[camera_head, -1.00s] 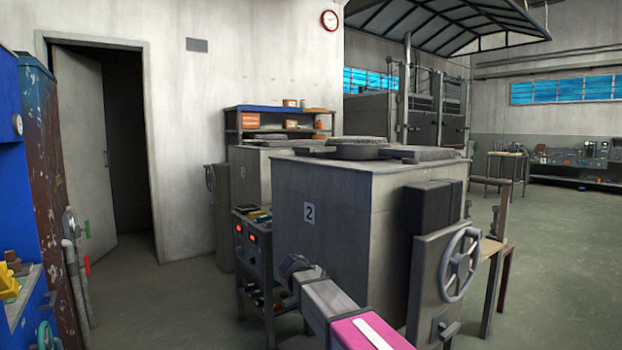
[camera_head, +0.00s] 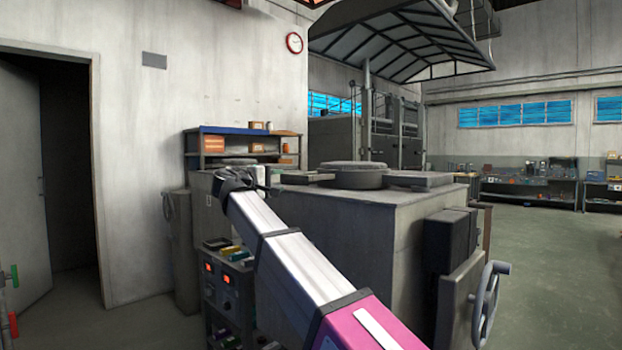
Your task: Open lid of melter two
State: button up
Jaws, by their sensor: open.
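Melter two (camera_head: 375,225) is the large grey box in the middle of the head view, and my arm hides its number plate. Its round grey lid (camera_head: 352,175) lies flat on the raised ring on top. My arm reaches up from the lower right across the melter's left front. My gripper (camera_head: 240,178) is open and looks empty, left of the lid at about the height of the melter's top in the picture. I cannot tell how far its fingers are from the melter.
A grey handwheel (camera_head: 487,302) stands out at the melter's right side. A flat slab (camera_head: 420,181) lies right of the lid. A control rack (camera_head: 222,290) with red displays stands at left. A doorway (camera_head: 70,175) is at far left. Open floor (camera_head: 550,260) lies at right.

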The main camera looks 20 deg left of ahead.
aim_at(296, 178)
jog(key=x, duration=1)
jog(key=shift+w+d+r, duration=0.2)
jog(key=shift+w+r, duration=0.05)
jog(key=shift+w, duration=0.1)
grip_shut()
